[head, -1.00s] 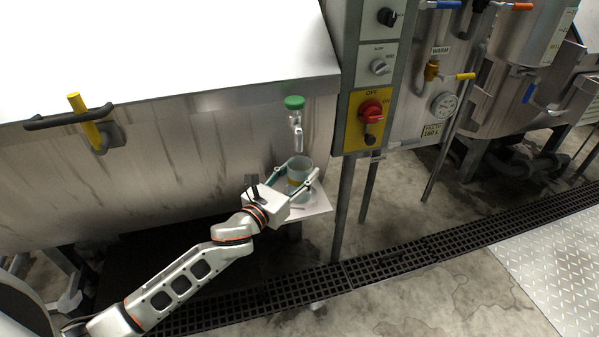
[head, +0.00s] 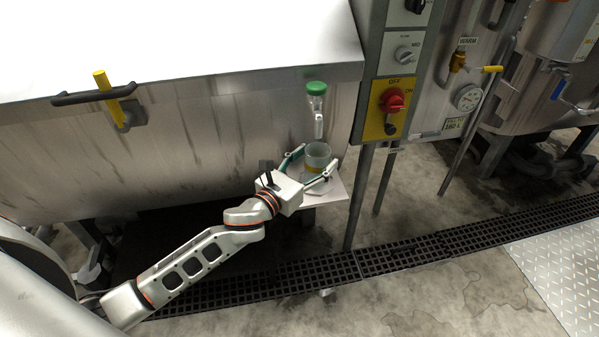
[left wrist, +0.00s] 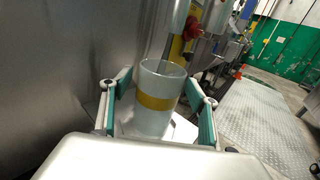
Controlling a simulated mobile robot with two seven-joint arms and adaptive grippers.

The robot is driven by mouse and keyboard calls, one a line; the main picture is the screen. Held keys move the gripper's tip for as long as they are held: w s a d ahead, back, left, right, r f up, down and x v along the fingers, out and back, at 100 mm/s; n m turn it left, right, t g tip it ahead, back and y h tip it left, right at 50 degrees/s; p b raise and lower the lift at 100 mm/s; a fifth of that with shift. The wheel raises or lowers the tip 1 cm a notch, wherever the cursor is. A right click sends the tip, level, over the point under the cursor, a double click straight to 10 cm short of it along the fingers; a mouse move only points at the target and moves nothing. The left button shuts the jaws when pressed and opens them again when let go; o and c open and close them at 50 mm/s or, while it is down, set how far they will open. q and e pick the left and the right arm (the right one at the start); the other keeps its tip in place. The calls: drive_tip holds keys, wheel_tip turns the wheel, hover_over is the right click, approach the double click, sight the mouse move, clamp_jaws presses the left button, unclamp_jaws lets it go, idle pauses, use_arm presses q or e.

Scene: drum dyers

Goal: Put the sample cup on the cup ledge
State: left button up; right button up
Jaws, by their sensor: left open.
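The sample cup (head: 317,156) is a clear cup with a yellow band, upright on the cup ledge (head: 334,190), a small pale plate on the front of the steel vat. It stands below the green-topped tap (head: 317,100). My left gripper (head: 309,166) is open, its two fingers on either side of the cup. In the left wrist view the cup (left wrist: 156,100) stands between the green-padded fingers, with gaps showing beside it. Its base is partly hidden by the gripper body. My right gripper is not in view.
The steel vat (head: 200,140) with a yellow handle (head: 107,90) stands behind the arm. A control box with a red switch (head: 392,100) and its legs are right of the ledge. A floor grate (head: 400,255) runs below; open floor lies in front.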

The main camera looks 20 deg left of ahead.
use_arm(q)
drive_tip(key=v, duration=1.1)
drive_tip(key=s+f+n+g+y, duration=0.1)
drive_tip(key=s+f+n+g, duration=0.2)
drive_tip(key=s+f+n, duration=0.7)
drive_tip(key=s+d+f+n+g+y, duration=0.1)
drive_tip(key=s+f+n+g, duration=0.2)
drive_tip(key=s+f+n, duration=0.8)
wheel_tip(320, 180, down, 4)
drive_tip(key=n, duration=1.3)
drive_tip(key=shift+d+r+g, duration=0.2)
drive_tip(key=shift+d+g, duration=0.1)
drive_tip(key=shift+g, duration=0.1)
